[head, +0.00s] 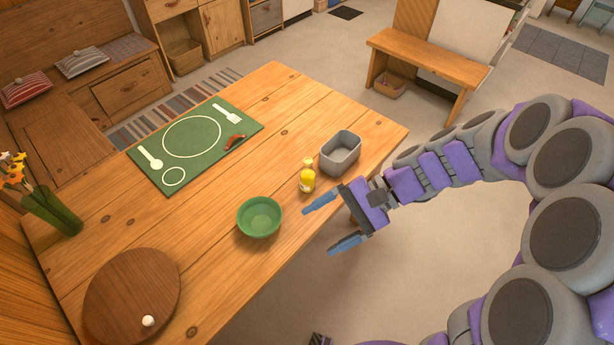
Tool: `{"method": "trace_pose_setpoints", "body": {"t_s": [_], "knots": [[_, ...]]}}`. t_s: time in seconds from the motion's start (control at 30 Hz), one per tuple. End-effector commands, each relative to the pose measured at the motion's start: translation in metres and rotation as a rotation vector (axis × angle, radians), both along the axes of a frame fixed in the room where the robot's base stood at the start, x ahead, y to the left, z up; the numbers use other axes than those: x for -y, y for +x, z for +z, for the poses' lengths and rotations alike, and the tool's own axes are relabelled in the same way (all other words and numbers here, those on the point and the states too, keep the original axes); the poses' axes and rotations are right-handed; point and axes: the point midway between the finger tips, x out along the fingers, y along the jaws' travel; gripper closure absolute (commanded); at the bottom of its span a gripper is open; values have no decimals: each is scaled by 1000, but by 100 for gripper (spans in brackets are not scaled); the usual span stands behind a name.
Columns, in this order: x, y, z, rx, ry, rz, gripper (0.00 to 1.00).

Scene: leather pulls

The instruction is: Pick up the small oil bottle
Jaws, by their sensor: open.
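The small oil bottle (307,177) is yellow with a pale cap. It stands upright on the wooden table (215,262) near the table's right edge. My gripper (320,229) is open and empty, with blue fingers pointing left. It is just in front of the bottle and to its lower right in the head view, apart from it. One finger appears close to the bottle's base in the picture; the exact gap in depth cannot be told.
A grey bin (340,153) stands just behind the bottle, and a green bowl (259,217) to its lower left. A green placemat (195,142) with a red item (235,142), a round wooden board (130,298) and a flower vase (52,210) are farther left.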

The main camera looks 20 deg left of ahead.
Motion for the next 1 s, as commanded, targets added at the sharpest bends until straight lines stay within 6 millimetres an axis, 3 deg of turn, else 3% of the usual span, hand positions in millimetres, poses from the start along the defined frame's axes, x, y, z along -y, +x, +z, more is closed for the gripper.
{"method": "trace_pose_setpoints", "body": {"t_s": [0.27, 0.43, 0.6, 0.77, 1.0], "knots": [[-33, 69, -20, -238, 182, -199, 14], [-50, 114, -49, -371, 260, -340, 14], [-57, 157, -90, -493, 317, -495, 14], [-49, 194, -139, -594, 357, -650, 14], [-17, 232, -219, -700, 387, -877, 14]]}}
